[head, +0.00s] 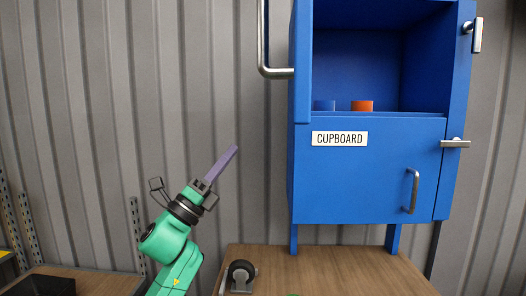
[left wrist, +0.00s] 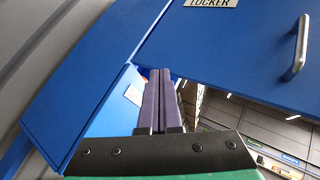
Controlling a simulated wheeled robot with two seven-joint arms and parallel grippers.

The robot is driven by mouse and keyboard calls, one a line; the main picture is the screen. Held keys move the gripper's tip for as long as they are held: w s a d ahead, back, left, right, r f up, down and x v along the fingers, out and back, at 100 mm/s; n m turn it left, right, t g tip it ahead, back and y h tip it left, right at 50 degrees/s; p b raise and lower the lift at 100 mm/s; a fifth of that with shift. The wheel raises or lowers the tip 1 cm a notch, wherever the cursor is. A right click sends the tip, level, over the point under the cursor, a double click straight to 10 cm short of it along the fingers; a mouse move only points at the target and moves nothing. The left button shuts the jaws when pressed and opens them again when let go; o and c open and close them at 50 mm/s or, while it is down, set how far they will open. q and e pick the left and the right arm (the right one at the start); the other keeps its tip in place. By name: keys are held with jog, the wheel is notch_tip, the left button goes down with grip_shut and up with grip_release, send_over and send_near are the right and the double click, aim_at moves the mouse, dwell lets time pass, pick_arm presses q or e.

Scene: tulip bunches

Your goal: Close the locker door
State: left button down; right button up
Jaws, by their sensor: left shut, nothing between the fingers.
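The locker door (head: 302,70) stands open at the left side of the blue cabinet and shows almost edge-on in the head view. Its metal handle (head: 263,45) sticks out to the left. In the left wrist view the door's face (left wrist: 235,45) shows a LOCKER label (left wrist: 212,3) and the handle (left wrist: 299,48). My left gripper (head: 235,149) has its purple fingers shut and empty, pointing up and right, left of and below the door. In the left wrist view the fingertips (left wrist: 160,72) appear near the door's lower edge; contact cannot be told. My right gripper is not in view.
Metal latches (head: 455,143) are on the right side.

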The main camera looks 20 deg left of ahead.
pick_arm(q)
jog(key=s+d+r+m+g+h, duration=0.2)
jog(key=s+r+m+g+h, duration=0.6)
jog(key=m, duration=0.8)
jog(key=s+a+r+m+g+y, duration=0.1)
jog(key=s+r+m+g+y, duration=0.15)
jog(key=s+m+g, duration=0.65)
jog(key=s+r+m+g+y, duration=0.1)
jog(key=s+r+m+g, duration=0.2)
jog(key=s+m, duration=0.7)
jog(key=w+d+m+p, duration=0.1)
jog(key=w+d, duration=0.1)
jog(key=d, duration=0.5)
jog(key=w+d+p, duration=0.2)
jog(key=w+d, duration=0.1)
jog(key=d, duration=0.3)
jog(key=shift+d+f+m, duration=0.35)
jog(key=shift+m, duration=0.05)
